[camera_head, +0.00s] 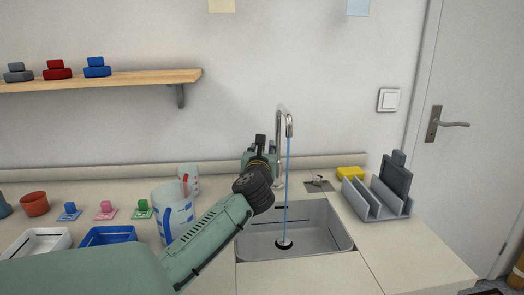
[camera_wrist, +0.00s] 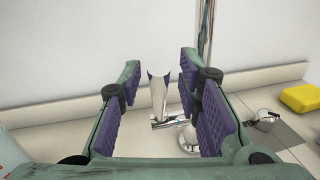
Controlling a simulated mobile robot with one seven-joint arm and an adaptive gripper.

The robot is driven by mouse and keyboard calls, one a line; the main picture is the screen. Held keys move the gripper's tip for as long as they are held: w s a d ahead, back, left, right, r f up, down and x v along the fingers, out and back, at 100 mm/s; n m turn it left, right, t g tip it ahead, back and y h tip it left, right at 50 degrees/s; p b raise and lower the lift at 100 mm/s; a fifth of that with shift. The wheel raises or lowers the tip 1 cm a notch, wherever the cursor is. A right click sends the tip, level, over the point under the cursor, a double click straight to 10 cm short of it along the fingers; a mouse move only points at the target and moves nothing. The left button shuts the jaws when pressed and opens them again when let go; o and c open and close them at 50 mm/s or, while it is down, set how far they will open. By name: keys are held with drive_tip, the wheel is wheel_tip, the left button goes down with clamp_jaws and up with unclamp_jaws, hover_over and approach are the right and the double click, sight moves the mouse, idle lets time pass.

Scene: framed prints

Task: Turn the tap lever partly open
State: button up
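The chrome tap (camera_head: 281,125) rises behind the sink, and a thin blue stream of water (camera_head: 287,185) runs from its spout to the drain. In the wrist view the tap lever (camera_wrist: 158,96) points upward from a short chrome arm at the tap's base (camera_wrist: 188,138). My gripper (camera_head: 259,150) is at the tap's left and hides the lever in the head view. In the wrist view my gripper (camera_wrist: 158,86) is open, with a purple-padded finger on each side of the lever. Gaps show between the lever and both pads; contact is not visible.
The sink (camera_head: 318,232) lies below. A yellow sponge (camera_head: 350,173), a grey rack (camera_head: 377,197) and a small metal item (camera_head: 317,181) on a grey plate stand right. Mugs (camera_head: 173,213) stand left, close to my arm. A shelf (camera_head: 110,79) hangs at upper left.

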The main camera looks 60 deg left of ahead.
wheel_tip(320, 180, up, 10)
idle(0.7)
